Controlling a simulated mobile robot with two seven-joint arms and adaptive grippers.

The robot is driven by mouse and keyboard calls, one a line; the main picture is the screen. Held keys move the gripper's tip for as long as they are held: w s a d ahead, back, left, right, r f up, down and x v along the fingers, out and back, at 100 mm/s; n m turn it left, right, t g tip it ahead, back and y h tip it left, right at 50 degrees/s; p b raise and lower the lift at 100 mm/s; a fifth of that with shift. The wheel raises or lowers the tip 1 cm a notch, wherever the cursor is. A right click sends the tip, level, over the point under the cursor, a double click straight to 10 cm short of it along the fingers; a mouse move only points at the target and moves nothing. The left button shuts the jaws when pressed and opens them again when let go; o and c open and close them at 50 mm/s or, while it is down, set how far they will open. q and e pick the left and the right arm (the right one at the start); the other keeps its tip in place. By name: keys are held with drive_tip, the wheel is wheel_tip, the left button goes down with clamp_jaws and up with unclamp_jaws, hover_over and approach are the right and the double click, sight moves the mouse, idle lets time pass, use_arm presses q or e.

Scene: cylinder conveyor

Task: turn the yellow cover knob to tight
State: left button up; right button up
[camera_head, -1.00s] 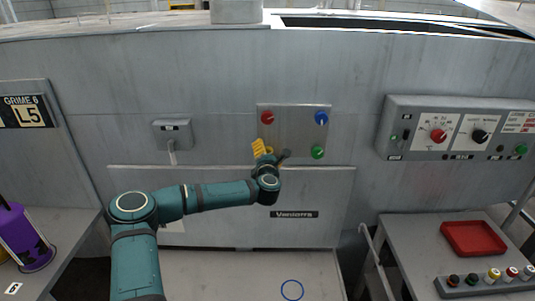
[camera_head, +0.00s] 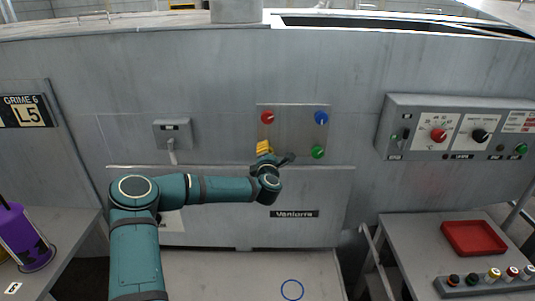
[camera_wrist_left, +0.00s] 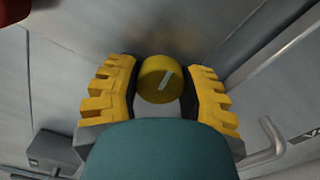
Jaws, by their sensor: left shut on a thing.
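The yellow knob (camera_wrist_left: 155,80) shows in the left wrist view, round, with a white mark slanting from lower left to upper right. My left gripper (camera_wrist_left: 160,92) has its yellow ridged fingers on either side of the knob, shut on it. My right gripper is not in view.
The panel also carries a red knob (camera_head: 267,117), a blue knob (camera_head: 321,117) and a green knob (camera_head: 318,151). A lever box (camera_head: 173,133) is to the left. A control box (camera_head: 392,118) and a red tray (camera_head: 473,238) are at right.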

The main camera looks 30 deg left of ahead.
use_arm(q)
drive_tip(key=m+b, duration=0.1)
drive_tip(key=m, duration=0.3)
drive_tip(key=shift+m, duration=0.4)
drive_tip(key=m+b, duration=0.3)
drive_tip(key=m, duration=0.3)
drive_tip(key=shift+b, duration=0.4)
drive_tip(key=m+b, duration=0.1)
drive_tip(key=m, duration=0.3)
drive_tip(key=shift+m+b, duration=0.8)
drive_tip(key=shift+m, duration=1.6)
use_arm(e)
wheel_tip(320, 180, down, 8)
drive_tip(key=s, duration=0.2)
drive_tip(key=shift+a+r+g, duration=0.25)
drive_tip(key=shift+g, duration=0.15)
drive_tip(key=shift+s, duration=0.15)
use_arm(q)
drive_tip(key=o, duration=1.2)
drive_tip(key=shift+s, duration=0.1)
